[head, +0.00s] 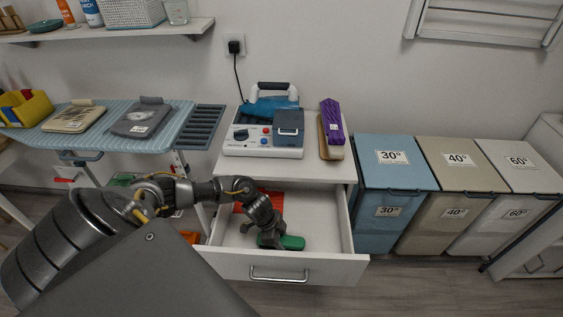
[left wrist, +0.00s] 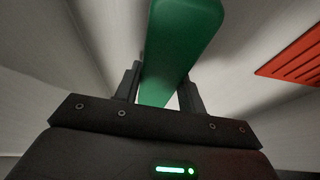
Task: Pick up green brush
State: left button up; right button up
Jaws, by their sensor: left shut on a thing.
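The green brush (head: 292,242) is inside the open white drawer (head: 325,215), near the drawer's front. My left gripper (head: 268,238) reaches down into the drawer and is shut on the brush. In the left wrist view the green brush (left wrist: 180,45) stands between the two dark fingers of my left gripper (left wrist: 165,88), which press on its sides. Only a smooth green surface shows there; any bristles are hidden. Whether the brush touches the drawer floor cannot be told. My right gripper is not in view.
A red slotted item (head: 240,206) lies at the drawer's back left; it also shows in the left wrist view (left wrist: 295,62). A blue and white steam station (head: 265,135) and a purple item (head: 331,120) stand on top. An ironing board (head: 165,130) is left, laundry bins (head: 390,195) right.

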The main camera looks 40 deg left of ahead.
aim_at(281, 239)
pick_arm(q)
notch_tip(281, 239, up, 10)
jog(key=shift+r+p, duration=0.1)
jog(key=shift+p, duration=0.4)
jog(key=o, duration=0.4)
jog(key=shift+c, duration=1.1)
jog(key=w+d+r, duration=0.2)
jog(key=d+r, duration=0.7)
jog(key=d, duration=0.3)
jog(key=w+d+r, duration=0.2)
jog(key=d+r, duration=0.6)
jog(key=d, duration=0.5)
jog(key=s+d+r, duration=0.2)
jog(key=s+r, duration=0.1)
jog(key=r, duration=0.3)
jog(key=shift+s+r+n, duration=0.3)
